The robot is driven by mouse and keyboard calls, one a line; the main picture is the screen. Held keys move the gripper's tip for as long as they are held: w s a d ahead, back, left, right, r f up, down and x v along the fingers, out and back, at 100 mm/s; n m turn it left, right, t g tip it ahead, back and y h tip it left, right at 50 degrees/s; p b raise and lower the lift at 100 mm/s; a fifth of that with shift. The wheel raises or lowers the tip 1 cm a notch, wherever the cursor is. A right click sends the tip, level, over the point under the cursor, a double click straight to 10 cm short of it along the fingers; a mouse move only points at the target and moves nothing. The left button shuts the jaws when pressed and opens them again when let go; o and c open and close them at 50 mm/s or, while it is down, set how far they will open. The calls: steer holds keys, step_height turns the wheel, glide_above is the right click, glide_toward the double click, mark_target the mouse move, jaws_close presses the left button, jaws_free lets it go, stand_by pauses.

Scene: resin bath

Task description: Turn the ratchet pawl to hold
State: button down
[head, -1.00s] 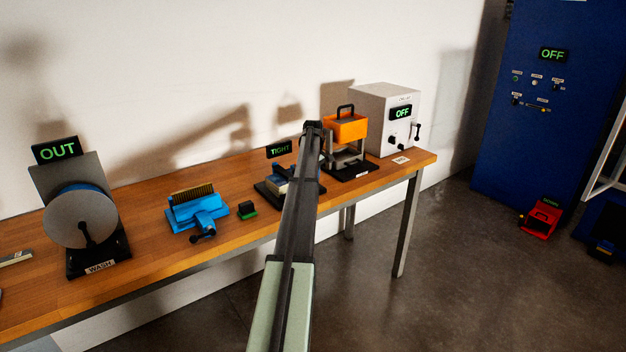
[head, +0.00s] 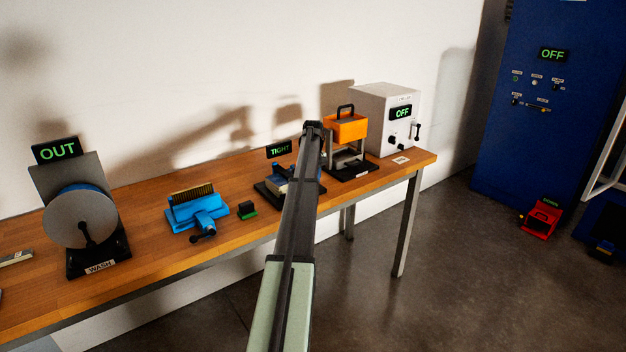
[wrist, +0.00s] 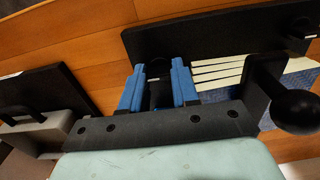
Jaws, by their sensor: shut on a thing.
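The device under the TIGHT sign (head: 279,149) stands on the bench, partly hidden behind my arm in the head view. In the wrist view it shows a black plate (wrist: 215,32), pale slats (wrist: 217,70) and a black ball-ended handle (wrist: 297,112). My gripper (wrist: 158,88) has blue fingertips, shut on a small black lever (wrist: 160,92) in front of the plate. The lever appears to be the ratchet pawl; much of it is hidden between the fingers. The ball handle is to the right of the fingers, apart from them.
An orange-topped press (head: 346,128) and a white OFF box (head: 386,105) stand to the right on the wooden bench (head: 140,263). A blue vise-like device (head: 195,210) and the WASH drum (head: 80,216) stand to the left. The black plate is close to the fingers.

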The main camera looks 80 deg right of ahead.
steer(key=c, duration=0.8)
jaws_free()
steer(key=shift+c, duration=0.2)
steer(key=shift+w+r, duration=0.1)
steer(key=shift+r, duration=3.95)
